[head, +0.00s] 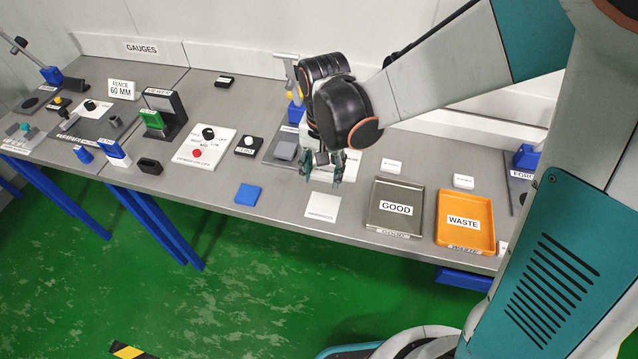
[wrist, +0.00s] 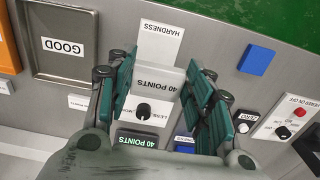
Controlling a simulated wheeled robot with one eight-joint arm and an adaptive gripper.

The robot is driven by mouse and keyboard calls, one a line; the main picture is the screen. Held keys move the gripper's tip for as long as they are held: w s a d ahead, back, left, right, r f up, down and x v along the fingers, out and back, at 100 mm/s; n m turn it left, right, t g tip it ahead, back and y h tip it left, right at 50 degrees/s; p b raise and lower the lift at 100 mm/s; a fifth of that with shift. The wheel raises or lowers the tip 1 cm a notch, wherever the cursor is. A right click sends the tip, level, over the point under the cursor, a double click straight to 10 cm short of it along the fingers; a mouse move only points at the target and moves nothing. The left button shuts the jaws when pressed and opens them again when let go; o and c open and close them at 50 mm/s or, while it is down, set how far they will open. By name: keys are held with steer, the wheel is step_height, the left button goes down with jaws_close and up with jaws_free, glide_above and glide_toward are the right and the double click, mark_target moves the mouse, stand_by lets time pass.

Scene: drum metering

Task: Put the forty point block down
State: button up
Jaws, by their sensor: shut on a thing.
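The forty point block is a pale grey block marked "40 POINTS" (wrist: 158,80) in the wrist view, between my two teal fingers. My gripper (wrist: 161,88) is shut on it. In the head view my gripper (head: 337,172) points down over the bench, behind the white HARDNESS card (head: 322,206). The block is largely hidden there by the fingers and wrist. In the wrist view the HARDNESS card (wrist: 161,42) lies just beyond the block's upper edge. I cannot tell how high the block is above the bench.
A dark GOOD tray (head: 396,207) and an orange WASTE tray (head: 465,221) stand to the right. A blue square (head: 248,194) lies left of the card. A device with a knob and a green "40 POINTS" display (wrist: 148,139) is below the block in the wrist view.

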mark_target(322, 210)
step_height(322, 210, down, 14)
steer(key=b, duration=0.8)
steer(key=shift+r+b, duration=0.15)
steer(key=shift+b, duration=0.25)
steer(key=o, duration=0.9)
step_height(322, 210, up, 12)
steer(key=p, duration=0.8)
steer(key=shift+p, duration=0.35)
steer(key=shift+w+r, duration=0.1)
